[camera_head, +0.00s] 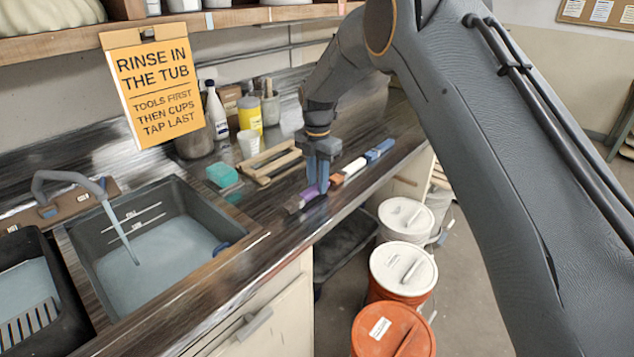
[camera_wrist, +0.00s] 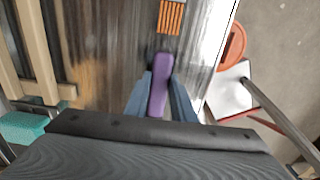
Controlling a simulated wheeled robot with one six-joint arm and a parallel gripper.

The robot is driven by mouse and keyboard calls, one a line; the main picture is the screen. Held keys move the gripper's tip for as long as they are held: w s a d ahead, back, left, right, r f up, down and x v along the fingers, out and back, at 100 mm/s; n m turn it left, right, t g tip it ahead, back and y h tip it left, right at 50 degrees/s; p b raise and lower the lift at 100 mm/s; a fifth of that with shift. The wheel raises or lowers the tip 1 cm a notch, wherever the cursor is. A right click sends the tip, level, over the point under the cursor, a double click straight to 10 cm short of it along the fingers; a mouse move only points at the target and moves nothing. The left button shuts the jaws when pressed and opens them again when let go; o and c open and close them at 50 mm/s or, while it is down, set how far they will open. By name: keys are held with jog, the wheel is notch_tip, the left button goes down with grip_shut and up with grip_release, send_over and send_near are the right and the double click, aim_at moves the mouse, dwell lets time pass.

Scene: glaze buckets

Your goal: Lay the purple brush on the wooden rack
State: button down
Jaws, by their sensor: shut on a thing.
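The purple brush (camera_head: 308,194) is between the fingers of my gripper (camera_head: 321,176), low over the counter, with its bristle end toward the sink. The wrist view shows its purple part (camera_wrist: 158,98) gripped between the two blue-grey fingers of my gripper (camera_wrist: 160,97). I cannot tell whether the brush touches the counter. The wooden rack (camera_head: 270,163) lies empty on the counter, left of and behind my gripper. Its slats (camera_wrist: 37,55) show at the left of the wrist view.
An orange and white brush (camera_head: 347,170) and a blue one (camera_head: 379,150) lie right of my gripper. A green sponge (camera_head: 222,175), white cup (camera_head: 249,143) and bottles stand around the rack. The sink (camera_head: 160,235) is at left; lidded buckets (camera_head: 403,268) stand below the counter edge.

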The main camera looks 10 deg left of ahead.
jog(key=shift+f, duration=0.6)
jog(key=shift+f, duration=0.1)
jog(key=c, duration=1.5)
grip_release()
